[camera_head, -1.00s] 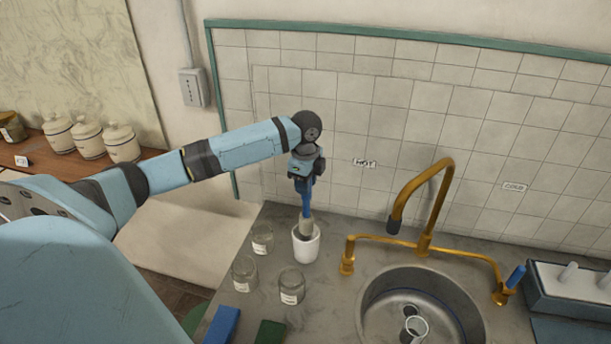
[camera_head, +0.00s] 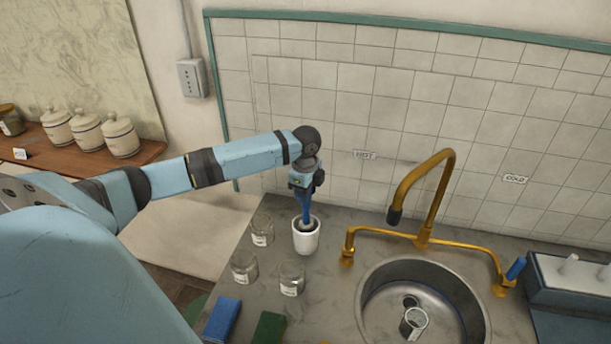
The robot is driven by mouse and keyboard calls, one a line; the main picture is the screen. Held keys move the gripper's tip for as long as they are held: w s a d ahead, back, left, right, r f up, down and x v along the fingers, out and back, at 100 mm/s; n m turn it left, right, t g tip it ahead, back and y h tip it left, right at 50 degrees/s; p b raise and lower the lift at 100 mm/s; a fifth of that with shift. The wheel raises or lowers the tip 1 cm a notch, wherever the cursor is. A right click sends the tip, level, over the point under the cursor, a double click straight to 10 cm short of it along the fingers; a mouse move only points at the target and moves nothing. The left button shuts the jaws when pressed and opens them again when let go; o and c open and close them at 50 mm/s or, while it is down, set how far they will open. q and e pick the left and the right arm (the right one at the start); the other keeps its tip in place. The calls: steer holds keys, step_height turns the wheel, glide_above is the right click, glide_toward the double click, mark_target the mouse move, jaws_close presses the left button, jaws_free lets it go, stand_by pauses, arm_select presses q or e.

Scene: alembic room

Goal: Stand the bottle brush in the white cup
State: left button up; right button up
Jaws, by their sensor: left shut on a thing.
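The white cup (camera_head: 306,240) stands upright on the grey counter, left of the sink. The bottle brush (camera_head: 306,214) has a blue handle and points down, close to upright. Its bristle end is inside the cup and hidden by the cup's wall. My left gripper (camera_head: 304,196) is right above the cup, pointing down, shut on the brush's blue handle. My right gripper is not in view.
Several glass jars (camera_head: 291,278) stand left of and in front of the cup. A blue sponge (camera_head: 222,320) and a green one (camera_head: 269,328) lie at the front. A brass tap (camera_head: 425,215) and round sink (camera_head: 375,318) are on the right, with a glass in the basin.

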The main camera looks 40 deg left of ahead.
arm_select(q)
steer(key=o, duration=1)
step_height(320, 180, up, 14)
steer(key=shift+f+b, duration=0.1)
steer(key=shift+b, duration=1)
